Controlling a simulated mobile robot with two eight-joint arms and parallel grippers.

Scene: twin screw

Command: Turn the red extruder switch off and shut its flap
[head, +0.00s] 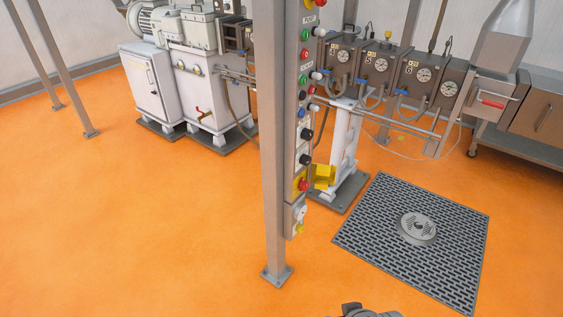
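A red switch (303,185) sits on a yellow plate low on the tall control panel (297,130), which is fixed to a grey post. A yellow flap (324,172) sticks out to the right of the panel beside this switch and looks open. The switch is too small to tell its turned position. Neither of my grippers can be made out. Only a dark grey part, cut off by the bottom edge, shows there, and no fingertips are visible.
The grey post (274,150) stands on the orange floor (150,220), which is clear at left and front. Behind the panel is the extruder barrel (385,65) with gauges. A floor grate (385,245) with a round drain lies at right. A white cabinet (150,85) stands back left.

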